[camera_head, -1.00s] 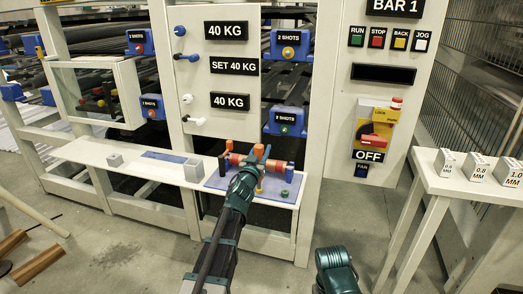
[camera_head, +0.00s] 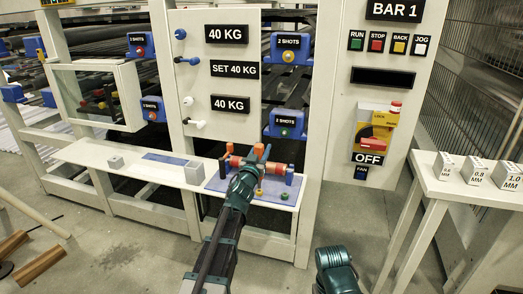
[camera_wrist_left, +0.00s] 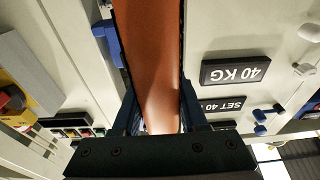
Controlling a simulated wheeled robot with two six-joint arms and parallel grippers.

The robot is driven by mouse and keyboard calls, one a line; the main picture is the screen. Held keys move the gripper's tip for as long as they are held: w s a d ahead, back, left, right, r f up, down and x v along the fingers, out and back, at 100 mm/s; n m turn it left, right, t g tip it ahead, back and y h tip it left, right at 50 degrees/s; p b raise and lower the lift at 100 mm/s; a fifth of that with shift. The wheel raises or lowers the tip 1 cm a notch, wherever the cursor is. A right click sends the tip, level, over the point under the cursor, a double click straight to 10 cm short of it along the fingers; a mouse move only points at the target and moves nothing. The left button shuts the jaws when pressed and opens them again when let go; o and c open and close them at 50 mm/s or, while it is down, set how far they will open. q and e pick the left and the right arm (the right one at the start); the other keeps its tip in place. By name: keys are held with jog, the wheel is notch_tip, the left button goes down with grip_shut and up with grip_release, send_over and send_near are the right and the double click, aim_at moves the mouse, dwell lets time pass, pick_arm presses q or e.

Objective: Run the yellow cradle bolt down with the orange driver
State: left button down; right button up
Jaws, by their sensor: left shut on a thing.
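My left gripper (camera_head: 257,155) is above the blue pad at the right end of the white shelf. It is shut on the orange driver (camera_head: 275,166), which lies roughly level across the fingers. Blue uprights (camera_head: 290,174) stand by the driver's ends; I cannot tell whether it touches them. In the left wrist view the orange driver (camera_wrist_left: 148,60) fills the space between the fingers. A yellow bolt head (camera_head: 259,191) shows on the pad just in front of the driver, close beside my wrist. A green one (camera_head: 284,195) is to its right.
The white shelf (camera_head: 130,160) carries grey blocks (camera_head: 194,170) left of the blue pad (camera_head: 250,197). A white panel with 40 KG signs (camera_head: 226,33) rises behind. A control post (camera_head: 400,120) stands right, beside a table with marked grey blocks (camera_head: 475,170).

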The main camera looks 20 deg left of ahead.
notch_tip(320, 180, up, 6)
jog(key=p, duration=0.5)
jog(key=shift+p, duration=0.35)
jog(key=shift+f, duration=0.1)
